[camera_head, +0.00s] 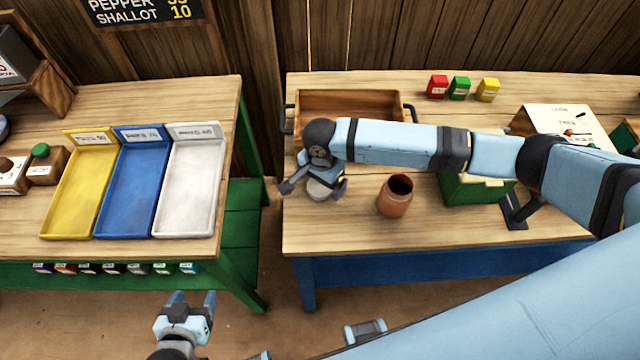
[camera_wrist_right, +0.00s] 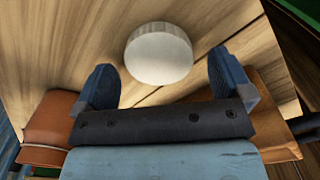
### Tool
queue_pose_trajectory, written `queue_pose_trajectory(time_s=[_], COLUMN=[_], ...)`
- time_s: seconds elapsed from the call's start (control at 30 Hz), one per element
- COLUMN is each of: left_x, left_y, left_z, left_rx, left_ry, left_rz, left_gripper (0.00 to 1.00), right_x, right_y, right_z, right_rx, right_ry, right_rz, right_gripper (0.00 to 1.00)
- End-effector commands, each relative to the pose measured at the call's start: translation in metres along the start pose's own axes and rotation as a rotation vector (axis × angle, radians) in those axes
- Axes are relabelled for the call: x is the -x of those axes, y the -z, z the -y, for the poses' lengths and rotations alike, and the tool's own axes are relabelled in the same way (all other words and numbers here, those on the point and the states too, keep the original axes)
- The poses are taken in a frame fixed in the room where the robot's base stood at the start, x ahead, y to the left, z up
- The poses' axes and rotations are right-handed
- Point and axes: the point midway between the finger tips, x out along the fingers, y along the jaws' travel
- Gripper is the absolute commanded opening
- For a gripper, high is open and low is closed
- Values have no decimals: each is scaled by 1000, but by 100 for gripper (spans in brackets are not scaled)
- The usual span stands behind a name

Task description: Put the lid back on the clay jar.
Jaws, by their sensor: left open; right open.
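The clay jar (camera_head: 395,198) stands upright on the right-hand table with its dark mouth uncovered. A pale round piece (camera_head: 319,189), which looks like the lid, lies on the table to the left of the jar. My right gripper (camera_head: 314,187) is open above it, and partly hides it. In the right wrist view the pale round piece (camera_wrist_right: 158,55) lies between and a little beyond the open fingers (camera_wrist_right: 165,85), not gripped. The jar (camera_wrist_right: 50,128) shows at the left there. My left gripper (camera_head: 191,300) is open and empty, low in front of the left table.
A wooden tray with dark handles (camera_head: 350,101) stands behind my right gripper. A green box (camera_head: 470,190) is right of the jar, under my right arm. Red, green and yellow small boxes (camera_head: 460,88) stand at the back. Yellow, blue and white trays (camera_head: 190,190) fill the left table.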

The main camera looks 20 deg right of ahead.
Motion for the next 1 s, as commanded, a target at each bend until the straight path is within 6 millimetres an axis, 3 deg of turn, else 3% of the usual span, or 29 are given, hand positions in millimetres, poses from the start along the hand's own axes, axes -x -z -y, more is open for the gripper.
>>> queue_pose_trajectory(time_s=[0.43, 0.67, 1.0], left_x=[0, 0, 0], left_y=[0, 0, 0], left_z=[0, 0, 0], left_rx=[0, 0, 0], left_ry=[0, 0, -1], left_rz=[0, 0, -1], left_gripper=[66, 66, 66], right_x=[-9, -9, -8], right_y=[0, 0, 0], right_z=[0, 0, 0], right_rx=[1, 1, 1], right_ry=[0, 0, 0], right_rz=[0, 0, 0], right_gripper=[98, 47, 45])
